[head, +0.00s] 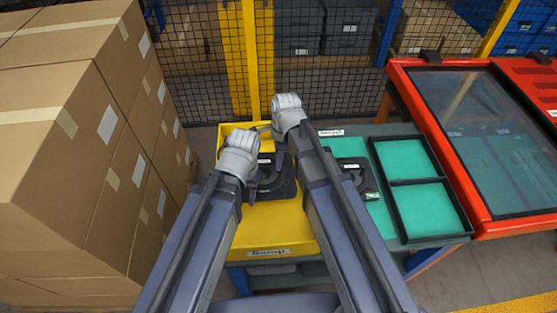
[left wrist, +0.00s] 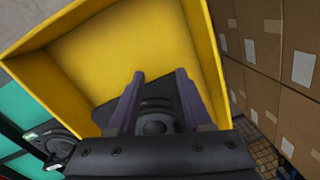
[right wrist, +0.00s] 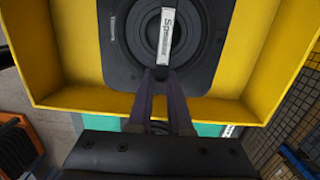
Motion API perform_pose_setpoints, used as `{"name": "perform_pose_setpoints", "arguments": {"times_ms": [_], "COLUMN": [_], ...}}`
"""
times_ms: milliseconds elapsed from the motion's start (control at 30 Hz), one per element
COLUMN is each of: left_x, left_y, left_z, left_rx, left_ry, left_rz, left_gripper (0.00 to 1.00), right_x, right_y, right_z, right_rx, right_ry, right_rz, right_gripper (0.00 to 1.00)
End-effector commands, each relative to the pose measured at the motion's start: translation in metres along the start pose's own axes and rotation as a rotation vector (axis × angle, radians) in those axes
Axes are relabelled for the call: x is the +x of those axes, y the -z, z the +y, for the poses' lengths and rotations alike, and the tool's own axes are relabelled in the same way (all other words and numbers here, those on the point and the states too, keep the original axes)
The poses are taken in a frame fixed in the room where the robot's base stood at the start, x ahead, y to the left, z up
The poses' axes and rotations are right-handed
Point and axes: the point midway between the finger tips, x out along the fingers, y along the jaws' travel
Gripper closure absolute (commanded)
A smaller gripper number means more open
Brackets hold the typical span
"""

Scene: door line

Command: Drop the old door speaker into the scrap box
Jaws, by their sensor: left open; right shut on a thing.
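The old door speaker (right wrist: 125,60) is a black plate with a round cone and a white label. My right gripper (right wrist: 160,72) is shut on it at the label's lower end. The speaker is over the opening of the yellow scrap box (head: 180,220); its height above the floor of the box is hard to tell. My left gripper (left wrist: 160,75) is open and empty, with part of the speaker (left wrist: 155,125) showing between and beyond its fingers. In the head view the speaker (head: 285,190) is partly hidden by my arms.
Another black speaker (head: 352,178) lies on the green bench right of the box. A two-part black tray (head: 390,188) is beside it, then a red-framed glazed door (head: 480,220). Cardboard boxes (head: 70,150) are stacked at left. A mesh fence (head: 330,100) stands behind.

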Motion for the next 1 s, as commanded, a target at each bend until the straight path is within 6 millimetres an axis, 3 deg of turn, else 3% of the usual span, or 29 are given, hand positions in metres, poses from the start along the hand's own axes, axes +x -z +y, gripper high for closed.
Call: {"name": "perform_pose_setpoints", "arguments": {"times_ms": [33,333,667,1000], "left_x": [0.000,0.000,-0.002,-0.033], "left_y": [0.000,0.000,0.000,-0.002], "left_z": [0.000,0.000,0.000,-0.003], "left_rx": [0.000,0.000,0.000,0.000], "left_ry": [0.000,0.000,0.000,0.000], "left_rz": [0.000,0.000,0.000,0.000], "left_gripper": [0.50,0.50,0.50,0.50], "right_x": [0.000,0.000,-0.002,-0.034], "right_y": [0.000,0.000,0.000,0.000], "right_z": [0.000,0.000,0.000,0.000], "right_rx": [0.000,0.000,0.000,0.000], "right_ry": [0.000,0.000,0.000,0.000], "right_rz": [-0.001,0.000,0.000,0.000], "right_gripper": [0.79,0.48,0.48,0.48]}}
